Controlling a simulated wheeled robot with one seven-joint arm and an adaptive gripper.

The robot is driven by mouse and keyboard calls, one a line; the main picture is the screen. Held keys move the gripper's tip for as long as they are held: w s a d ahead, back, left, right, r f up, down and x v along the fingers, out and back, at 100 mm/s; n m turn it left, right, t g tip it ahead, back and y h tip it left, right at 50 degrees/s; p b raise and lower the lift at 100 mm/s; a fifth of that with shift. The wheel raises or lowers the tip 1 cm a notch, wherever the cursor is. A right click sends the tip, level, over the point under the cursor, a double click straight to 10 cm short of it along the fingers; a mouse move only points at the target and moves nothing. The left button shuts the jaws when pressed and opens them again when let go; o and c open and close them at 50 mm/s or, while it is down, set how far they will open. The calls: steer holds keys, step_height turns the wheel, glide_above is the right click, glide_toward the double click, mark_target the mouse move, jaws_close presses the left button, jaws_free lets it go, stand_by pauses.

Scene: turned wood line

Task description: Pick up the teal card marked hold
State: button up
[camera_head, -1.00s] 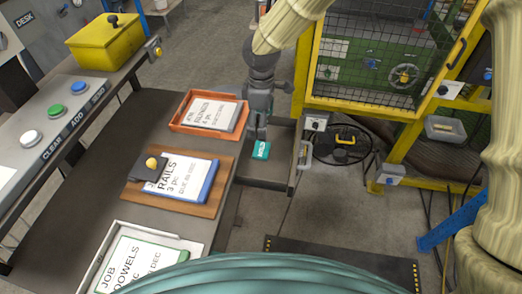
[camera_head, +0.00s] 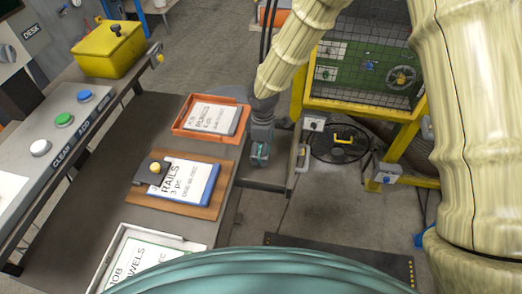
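The teal card (camera_head: 260,151) shows only as a small patch at the right edge of the dark table, beside the orange tray. My gripper (camera_head: 261,158) points down over it, and its fingers cover most of the card. The marking on the card cannot be read. At this size I cannot tell whether the fingers are closed on the card or only around it.
An orange tray (camera_head: 181,130) with a job sheet lies left of my gripper. A wooden board (camera_head: 205,212) with a blue-edged sheet and a white tray (camera_head: 107,262) lie nearer. A yellow box (camera_head: 105,57) stands at upper left. A yellow-framed cage (camera_head: 300,85) stands at right.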

steer(key=shift+f, duration=0.35)
steer(key=c, duration=0.9)
steer(key=shift+c, duration=0.2)
steer(key=shift+r, duration=0.15)
